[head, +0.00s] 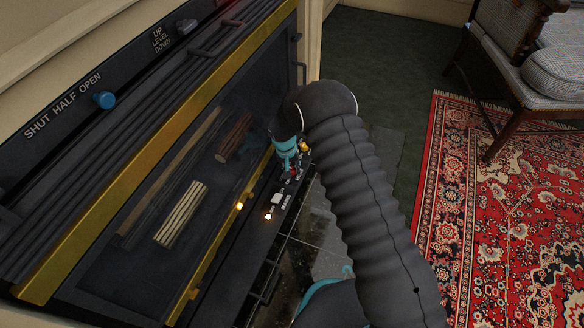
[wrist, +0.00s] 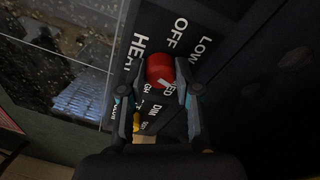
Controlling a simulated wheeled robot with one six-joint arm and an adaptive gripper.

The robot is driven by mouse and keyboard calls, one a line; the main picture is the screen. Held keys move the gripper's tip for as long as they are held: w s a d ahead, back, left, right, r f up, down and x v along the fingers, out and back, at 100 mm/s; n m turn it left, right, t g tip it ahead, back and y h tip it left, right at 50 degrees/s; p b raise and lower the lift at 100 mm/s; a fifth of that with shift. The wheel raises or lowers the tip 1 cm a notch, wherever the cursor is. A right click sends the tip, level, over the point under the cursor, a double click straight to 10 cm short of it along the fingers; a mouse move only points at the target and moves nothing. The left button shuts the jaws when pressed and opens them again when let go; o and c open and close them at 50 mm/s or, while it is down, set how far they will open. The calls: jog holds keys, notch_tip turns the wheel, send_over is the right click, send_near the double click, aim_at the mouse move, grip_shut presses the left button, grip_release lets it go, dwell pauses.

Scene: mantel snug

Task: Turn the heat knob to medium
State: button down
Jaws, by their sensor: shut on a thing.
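The heat knob (wrist: 160,70) is a round red knob with a white pointer mark, on a dark panel in the wrist view. Labels HEAT, OFF and LOW show around it. The white mark points down and right, towards a partly covered label ending in "ED". My gripper (wrist: 161,76) is shut on the knob, with one finger on each side. In the head view my teal gripper (head: 286,157) reaches down to the control strip on the fireplace front, and my arm and fingers hide most of the knob.
A white switch (head: 277,198) and small lit lamps sit along the strip near my gripper. A blue slider (head: 104,100) and a grey slider (head: 187,26) are on the upper panel. Glass covers logs (head: 182,213). A chair (head: 540,75) and red rug (head: 500,200) are at right.

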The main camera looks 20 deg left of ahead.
jog(key=shift+m, duration=0.8)
jog(key=c, duration=0.8)
grip_release()
jog(key=shift+r, duration=0.1)
jog(key=r, duration=0.7)
jog(key=shift+s+a, duration=0.35)
jog(key=shift+s, duration=0.05)
jog(key=shift+r, duration=0.2)
